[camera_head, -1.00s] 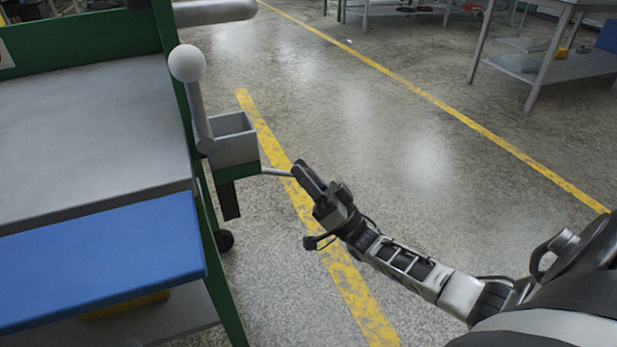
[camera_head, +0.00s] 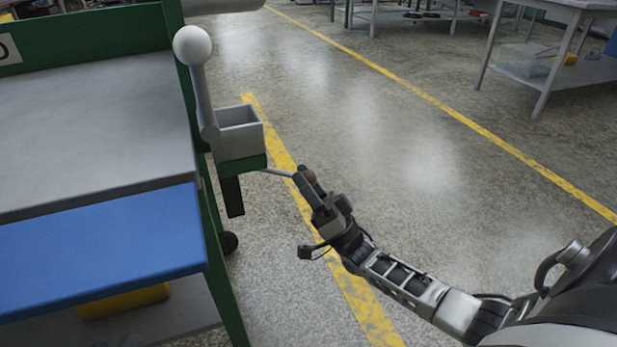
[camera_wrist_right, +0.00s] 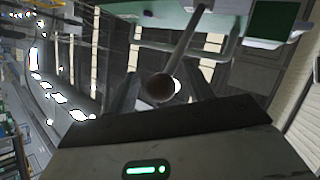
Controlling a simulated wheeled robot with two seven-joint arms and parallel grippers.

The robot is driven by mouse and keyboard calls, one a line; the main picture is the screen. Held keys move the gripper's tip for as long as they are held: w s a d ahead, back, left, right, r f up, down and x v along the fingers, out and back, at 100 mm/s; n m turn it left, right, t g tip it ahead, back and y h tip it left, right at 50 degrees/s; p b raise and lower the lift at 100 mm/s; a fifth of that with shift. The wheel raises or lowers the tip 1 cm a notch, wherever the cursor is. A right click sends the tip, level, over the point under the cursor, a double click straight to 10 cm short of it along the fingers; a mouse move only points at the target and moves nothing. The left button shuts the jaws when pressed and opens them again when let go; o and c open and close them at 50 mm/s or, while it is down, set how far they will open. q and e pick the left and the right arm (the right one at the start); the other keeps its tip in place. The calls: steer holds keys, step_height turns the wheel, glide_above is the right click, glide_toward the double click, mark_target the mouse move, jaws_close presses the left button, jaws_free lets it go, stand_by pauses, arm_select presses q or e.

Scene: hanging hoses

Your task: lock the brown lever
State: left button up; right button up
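The brown lever is a thin grey rod (camera_head: 277,171) ending in a brown ball knob (camera_head: 310,177). The rod sticks out nearly level from under a grey open-topped box (camera_head: 239,133) on the green frame's side. My right gripper (camera_head: 309,182) is at the knob. In the right wrist view, the knob (camera_wrist_right: 160,88) sits between the two fingers (camera_wrist_right: 162,92), with a visible gap on each side, so the gripper looks open around it. In the head view the near finger partly hides the knob. My left gripper is not in view.
A second lever with a white ball (camera_head: 192,45) stands upright beside the box. The bench with its grey top (camera_head: 95,130) and blue front edge (camera_head: 100,245) fills the left. Open floor lies right of the box; a metal table (camera_head: 560,75) stands far right.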

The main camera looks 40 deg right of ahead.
steer(key=shift+s+d+f, duration=0.2)
steer(key=shift+s+f, duration=0.1)
steer(key=shift+f, duration=0.1)
arm_select(q)
steer(key=shift+d+r+n+t+h+b, duration=0.25)
steer(key=shift+r+b, duration=0.2)
steer(key=shift+b, duration=0.45)
arm_select(e)
steer(key=v, duration=1.5)
arm_select(q)
steer(key=shift+f+h, duration=0.15)
steer(key=shift+h, duration=0.1)
arm_select(e)
steer(key=shift+a+r, duration=0.1)
